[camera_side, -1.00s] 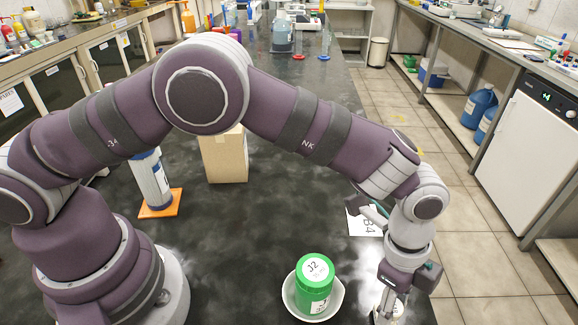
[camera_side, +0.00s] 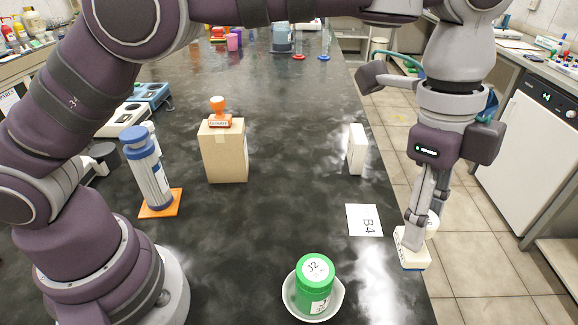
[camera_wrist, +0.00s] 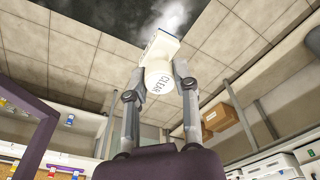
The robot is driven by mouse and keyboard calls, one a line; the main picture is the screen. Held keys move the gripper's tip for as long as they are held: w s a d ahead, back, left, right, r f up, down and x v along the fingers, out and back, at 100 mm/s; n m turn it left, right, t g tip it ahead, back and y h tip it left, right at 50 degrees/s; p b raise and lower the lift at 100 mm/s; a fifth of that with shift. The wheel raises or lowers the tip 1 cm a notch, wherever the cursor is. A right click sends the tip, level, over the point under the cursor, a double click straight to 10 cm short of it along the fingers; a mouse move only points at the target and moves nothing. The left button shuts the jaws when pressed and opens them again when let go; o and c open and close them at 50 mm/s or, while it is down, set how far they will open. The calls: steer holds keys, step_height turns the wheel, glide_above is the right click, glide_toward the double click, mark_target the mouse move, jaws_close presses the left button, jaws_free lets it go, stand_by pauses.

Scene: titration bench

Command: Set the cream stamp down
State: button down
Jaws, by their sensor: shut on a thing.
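The cream stamp (camera_side: 412,252) is held by my gripper (camera_side: 422,222), raised near the right edge of the black bench in the side view. Its cream block hangs lowest there and a pale rounded part shows beside the fingers. In the wrist view, the cream stamp (camera_wrist: 159,77) sits between the two fingertips of my gripper (camera_wrist: 158,86). Its round handle end reads "CLEAR", and its block shows beyond, tilted in the picture. I cannot tell its exact height above the bench.
A white card marked B4 (camera_side: 364,220) lies left of the stamp. A green jar J2 (camera_side: 314,278) stands in a white dish (camera_side: 289,300). A white block (camera_side: 357,149) stands farther back. Bench between is clear.

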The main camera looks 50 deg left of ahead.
steer(key=a+r, duration=0.2)
steer(key=a, duration=0.8)
steer(key=s+a+f, duration=0.3)
steer(key=s+a, duration=0.8)
step_height(320, 180, down, 9)
steer(key=w+d, duration=0.1)
steer(key=w, duration=0.4)
steer(key=w+d+f, duration=0.1)
steer(key=w, duration=0.4)
steer(key=w+d, duration=0.1)
steer(key=w, duration=0.4)
steer(key=shift+w+d+f, duration=0.15)
steer(key=shift+w+f, duration=0.2)
steer(key=shift+f, duration=1.75)
steer(key=c, duration=0.9)
jaws_free()
steer(key=shift+f, duration=0.15)
steer(key=shift+o, duration=0.2)
